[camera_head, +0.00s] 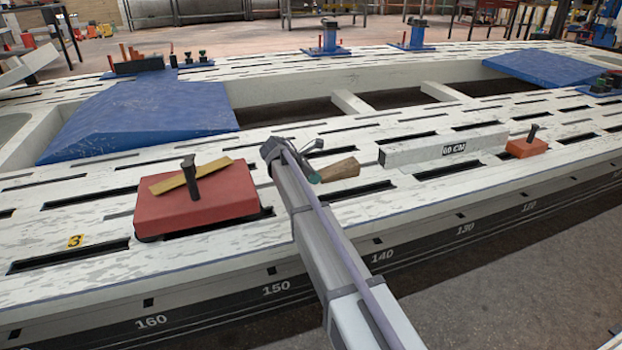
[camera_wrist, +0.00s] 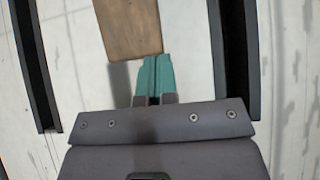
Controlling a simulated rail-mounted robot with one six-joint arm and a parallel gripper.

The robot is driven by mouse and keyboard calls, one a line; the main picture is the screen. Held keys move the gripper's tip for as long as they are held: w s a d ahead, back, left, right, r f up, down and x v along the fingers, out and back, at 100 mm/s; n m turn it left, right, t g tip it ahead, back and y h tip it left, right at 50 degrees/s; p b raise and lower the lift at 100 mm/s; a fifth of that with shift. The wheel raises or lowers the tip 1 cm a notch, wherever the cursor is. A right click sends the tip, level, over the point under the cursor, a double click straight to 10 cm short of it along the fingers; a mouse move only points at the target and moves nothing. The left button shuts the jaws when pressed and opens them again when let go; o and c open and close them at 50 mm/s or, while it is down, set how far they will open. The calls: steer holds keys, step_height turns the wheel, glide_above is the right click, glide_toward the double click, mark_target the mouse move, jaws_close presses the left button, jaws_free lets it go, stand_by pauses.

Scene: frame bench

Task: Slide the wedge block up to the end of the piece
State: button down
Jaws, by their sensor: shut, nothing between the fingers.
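The brown wooden wedge block (camera_head: 342,169) lies on the white slotted bench top, just right of my gripper (camera_head: 313,178). The pale bar marked 60 CM (camera_head: 420,150) lies further right, with a small gap between its left end and the wedge. In the wrist view my green fingertips (camera_wrist: 153,58) are together and empty. They are at the near edge of the wedge (camera_wrist: 130,28); I cannot tell whether they touch it. The bar is not in the wrist view.
A red block (camera_head: 526,148) stands at the bar's right end. A larger red block (camera_head: 195,205) with a yellow strip and dark post sits left of my arm. Dark slots (camera_wrist: 233,65) run beside the wedge. Blue ramps (camera_head: 145,115) lie behind.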

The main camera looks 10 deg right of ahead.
mark_target(340, 171)
steer(key=d, duration=0.3)
steer(key=w+d, duration=0.1)
steer(key=d, duration=0.5)
steer(key=shift+w+d, duration=0.15)
steer(key=shift+w, duration=0.1)
